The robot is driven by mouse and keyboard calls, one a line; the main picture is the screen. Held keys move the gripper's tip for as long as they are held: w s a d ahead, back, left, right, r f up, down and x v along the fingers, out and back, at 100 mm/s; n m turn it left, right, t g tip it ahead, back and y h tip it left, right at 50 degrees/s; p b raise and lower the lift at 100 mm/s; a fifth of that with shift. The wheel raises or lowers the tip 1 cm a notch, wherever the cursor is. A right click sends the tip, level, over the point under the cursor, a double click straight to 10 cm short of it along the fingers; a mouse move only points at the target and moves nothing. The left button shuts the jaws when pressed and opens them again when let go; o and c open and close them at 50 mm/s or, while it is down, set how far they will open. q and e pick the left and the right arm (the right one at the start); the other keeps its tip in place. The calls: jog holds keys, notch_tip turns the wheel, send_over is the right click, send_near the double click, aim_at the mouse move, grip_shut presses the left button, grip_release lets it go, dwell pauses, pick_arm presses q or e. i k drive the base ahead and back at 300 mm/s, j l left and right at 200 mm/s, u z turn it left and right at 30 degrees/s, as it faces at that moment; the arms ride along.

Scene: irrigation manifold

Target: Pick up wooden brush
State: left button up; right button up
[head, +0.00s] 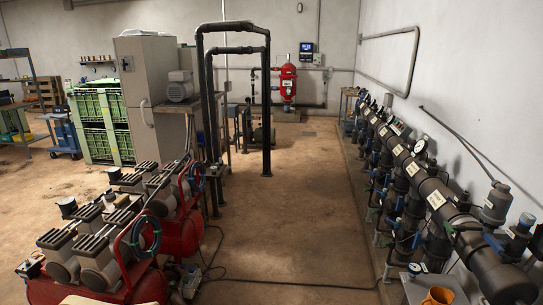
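I cannot make out a wooden brush anywhere in the head view. A small orange-brown object with a pale top (437,295) sits on a light surface at the bottom right, cut off by the frame edge; I cannot tell what it is. Neither of my grippers shows in the view.
Red compressors (150,287) with grey motor heads stand at the lower left, a dark cable on the floor beside them. A black pipe manifold (437,199) runs along the right wall. Black pipe frames (267,110) and a grey cabinet (150,88) stand behind. The middle floor is clear.

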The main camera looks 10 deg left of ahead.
aim_at(121, 200)
jog(key=i+u, duration=0.2)
jog(key=i, duration=0.6)
jog(key=i+l+u, duration=0.25)
jog(key=i, duration=0.6)
jog(key=i+j+u, duration=0.35)
jog(key=i+u, duration=0.75)
jog(key=i+j, duration=0.3)
jog(key=i, duration=0.15)
jog(key=i+j, duration=0.25)
jog(key=i, duration=0.2)
